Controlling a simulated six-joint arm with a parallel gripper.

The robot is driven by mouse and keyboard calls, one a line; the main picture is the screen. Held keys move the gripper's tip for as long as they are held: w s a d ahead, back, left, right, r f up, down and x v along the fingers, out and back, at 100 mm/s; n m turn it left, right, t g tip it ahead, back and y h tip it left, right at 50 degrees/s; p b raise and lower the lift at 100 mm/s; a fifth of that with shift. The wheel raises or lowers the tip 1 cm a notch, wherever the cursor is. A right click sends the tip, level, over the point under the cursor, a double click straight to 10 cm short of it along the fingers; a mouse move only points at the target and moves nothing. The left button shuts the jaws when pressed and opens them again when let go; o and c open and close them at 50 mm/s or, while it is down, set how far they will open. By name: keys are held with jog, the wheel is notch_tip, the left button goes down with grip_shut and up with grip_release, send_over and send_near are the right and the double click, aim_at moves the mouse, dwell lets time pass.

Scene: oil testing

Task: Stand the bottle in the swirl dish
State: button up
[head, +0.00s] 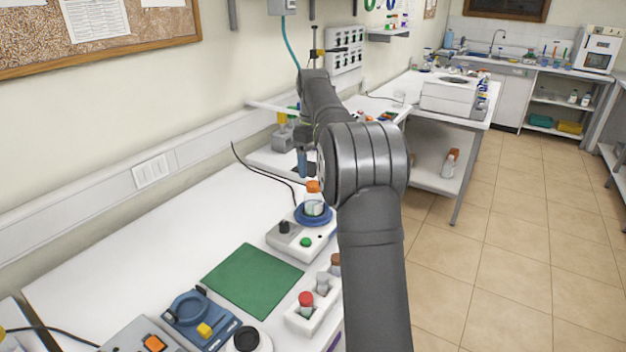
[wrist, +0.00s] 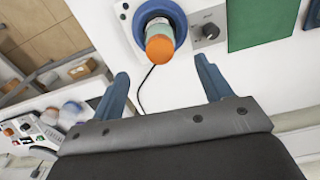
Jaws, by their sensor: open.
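The bottle (head: 314,204), clear with an orange cap, stands upright in the blue swirl dish (head: 313,220) on a white device. In the wrist view the bottle's orange cap (wrist: 160,48) faces the camera, with the blue dish (wrist: 180,22) around its base. My gripper (wrist: 161,67) is open, with its two blue fingers apart and nothing between them. The bottle is beyond the fingertips, clear of both. In the head view my gripper (head: 302,165) hangs above and behind the bottle, partly hidden by my arm.
The swirl device has a black knob (head: 284,227) and a green button. In front lie a green mat (head: 252,280) and a white rack (head: 303,319) with several capped bottles, partly hidden by my arm. A black cable runs behind the device. The bench left of it is clear.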

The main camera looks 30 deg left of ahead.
aim_at(313, 184)
jog(key=shift+r, duration=1.6)
jog(key=shift+f, duration=4.1)
